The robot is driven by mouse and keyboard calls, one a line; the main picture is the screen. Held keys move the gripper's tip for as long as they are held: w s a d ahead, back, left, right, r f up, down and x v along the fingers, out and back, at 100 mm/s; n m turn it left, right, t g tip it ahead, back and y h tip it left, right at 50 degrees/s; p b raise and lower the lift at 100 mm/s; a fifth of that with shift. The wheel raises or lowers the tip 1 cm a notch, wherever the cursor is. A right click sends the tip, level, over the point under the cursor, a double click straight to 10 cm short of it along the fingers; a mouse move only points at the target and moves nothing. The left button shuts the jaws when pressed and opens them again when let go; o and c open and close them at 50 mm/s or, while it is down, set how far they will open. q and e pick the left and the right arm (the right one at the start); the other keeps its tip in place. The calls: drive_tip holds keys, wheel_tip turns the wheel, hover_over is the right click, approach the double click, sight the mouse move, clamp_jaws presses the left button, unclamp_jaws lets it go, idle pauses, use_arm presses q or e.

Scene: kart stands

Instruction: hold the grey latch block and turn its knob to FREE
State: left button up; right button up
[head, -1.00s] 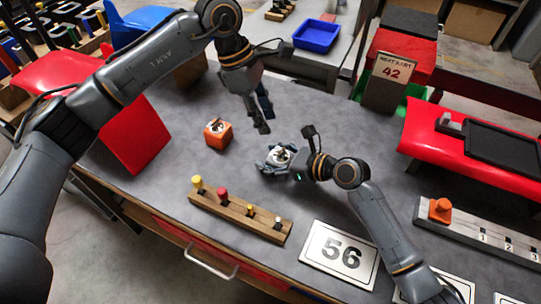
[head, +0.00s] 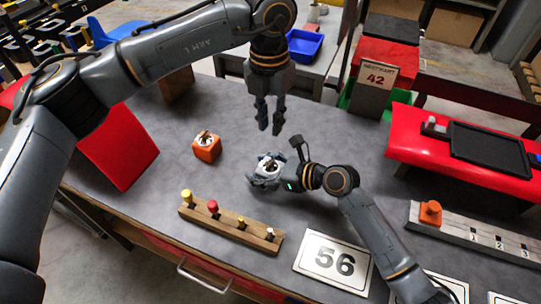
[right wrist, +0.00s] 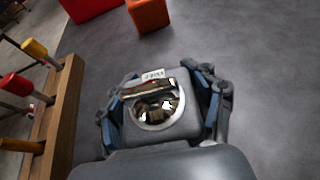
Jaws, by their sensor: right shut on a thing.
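The grey latch block (head: 267,164) stands on the grey table, with a shiny metal knob on top. In the right wrist view the knob (right wrist: 155,106) sits in a round plate beside a small white label (right wrist: 153,75), whose text is too small to read surely. My right gripper (head: 263,177) is shut on the block, with its fingers on either side of it. My left gripper (head: 270,128) hangs above and behind the block, pointing down, its fingers apart and empty. An orange block (head: 206,150) with a similar knob stands to the left, untouched.
A wooden rack (head: 230,226) with coloured pegs lies in front of the block. A sign reading 56 (head: 334,261) lies at front right. A red panel (head: 118,146) stands at left. Table behind the block is clear.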

sight(270, 162)
use_arm(q)
wheel_tip(270, 162, down, 12)
idle(0.6)
clamp_jaws()
